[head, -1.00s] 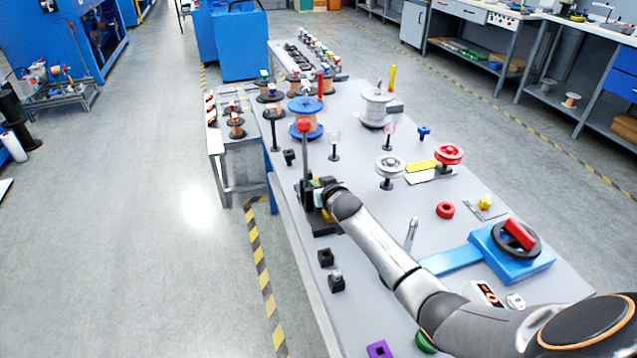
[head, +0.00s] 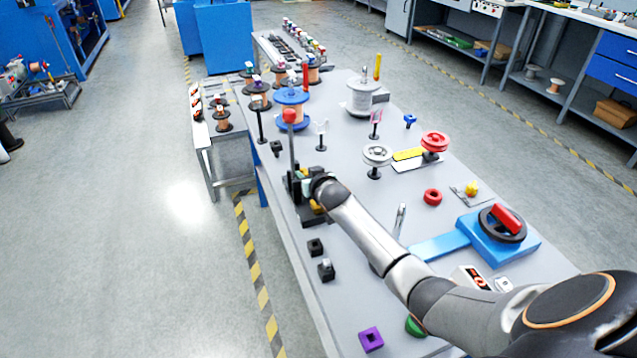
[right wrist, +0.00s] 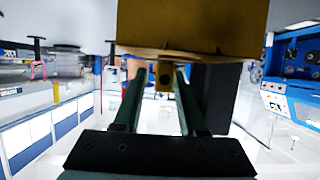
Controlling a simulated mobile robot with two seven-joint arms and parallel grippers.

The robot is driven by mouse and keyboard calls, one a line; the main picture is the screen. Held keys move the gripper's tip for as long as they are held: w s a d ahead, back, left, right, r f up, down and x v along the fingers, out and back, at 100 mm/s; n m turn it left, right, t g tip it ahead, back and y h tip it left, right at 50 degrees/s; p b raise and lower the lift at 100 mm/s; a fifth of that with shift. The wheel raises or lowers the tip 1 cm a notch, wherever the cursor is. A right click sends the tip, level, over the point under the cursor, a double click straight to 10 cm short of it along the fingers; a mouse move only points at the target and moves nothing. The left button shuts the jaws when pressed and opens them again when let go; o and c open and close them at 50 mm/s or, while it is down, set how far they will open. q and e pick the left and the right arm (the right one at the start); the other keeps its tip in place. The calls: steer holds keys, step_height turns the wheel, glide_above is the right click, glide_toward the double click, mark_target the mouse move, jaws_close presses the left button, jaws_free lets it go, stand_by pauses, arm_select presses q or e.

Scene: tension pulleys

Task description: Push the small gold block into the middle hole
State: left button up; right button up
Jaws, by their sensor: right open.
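My right gripper (head: 304,176) is at a dark upright fixture (head: 292,187) with a red-topped rod, near the table's left edge. In the right wrist view its two dark green fingers (right wrist: 160,100) are apart. A small gold piece (right wrist: 165,74) shows between their far ends; I cannot tell whether they touch it. A larger gold-brown body (right wrist: 190,25) fills the top of that view, close above the fingers. In the head view a bit of gold (head: 317,207) shows low on the fixture. No middle hole can be made out; the gripper and arm cover part of the fixture. My left gripper is out of view.
The grey table (head: 345,258) also holds black blocks (head: 326,269), a purple block (head: 370,339), a red ring (head: 433,197), pulleys on stands (head: 376,156) and a blue device with a black wheel (head: 492,238). Spools (head: 291,104) stand farther back.

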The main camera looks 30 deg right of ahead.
steer(key=p+v, duration=0.1)
steer(key=v, duration=0.4)
steer(key=p+v, duration=0.1)
steer(key=v, duration=0.5)
steer(key=shift+a, duration=0.2)
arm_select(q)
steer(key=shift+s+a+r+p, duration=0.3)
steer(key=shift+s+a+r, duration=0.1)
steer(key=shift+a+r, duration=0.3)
arm_select(e)
steer(key=shift+s+r, duration=0.3)
steer(key=shift+s, duration=0.4)
